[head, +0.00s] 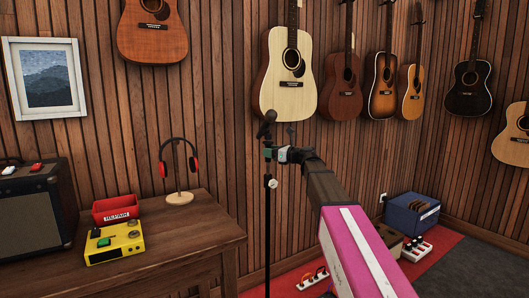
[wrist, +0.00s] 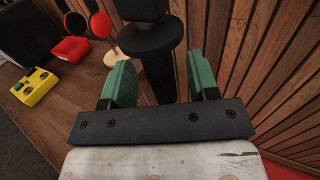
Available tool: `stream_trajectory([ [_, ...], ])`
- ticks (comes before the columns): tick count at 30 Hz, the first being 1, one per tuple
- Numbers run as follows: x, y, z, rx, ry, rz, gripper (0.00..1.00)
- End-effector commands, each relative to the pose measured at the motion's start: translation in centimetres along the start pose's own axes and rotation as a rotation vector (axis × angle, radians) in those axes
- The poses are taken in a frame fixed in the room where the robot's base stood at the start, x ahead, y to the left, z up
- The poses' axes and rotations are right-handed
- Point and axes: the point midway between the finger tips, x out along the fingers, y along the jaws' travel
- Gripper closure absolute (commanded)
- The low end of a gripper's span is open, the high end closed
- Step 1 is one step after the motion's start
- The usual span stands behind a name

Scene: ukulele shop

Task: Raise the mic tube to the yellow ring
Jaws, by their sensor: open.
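The mic stand's dark tube (head: 267,225) rises upright in the middle of the head view, with a black microphone (head: 265,124) tilted at its top. A small pale knob (head: 272,183) sits partway down. My gripper (head: 269,153) is at the tube, just below the microphone. In the wrist view its two green fingers stand apart on either side of the dark tube (wrist: 160,80), with gaps visible. A wide black collar (wrist: 150,41) sits just beyond the fingertips. I cannot make out a yellow ring in either view.
Guitars hang on the wood-slat wall behind. A blue crate (head: 410,216) and pedals lie low at right.

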Motion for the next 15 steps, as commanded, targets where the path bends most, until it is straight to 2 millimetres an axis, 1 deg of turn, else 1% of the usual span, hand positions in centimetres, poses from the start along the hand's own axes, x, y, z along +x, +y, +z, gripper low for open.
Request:
stream_trajectory([
  [1,0.9,-0.1,0.0,0.0,0.0,0.002,0.45],
  [6,2.7,-0.1,0.0,-0.001,0.0,0.0,0.45],
  [10,3.2,0.0,0.0,-0.001,0.0,0.0,0.45],
  [15,3.4,0.0,0.0,-0.001,0.001,0.0,0.45],
])
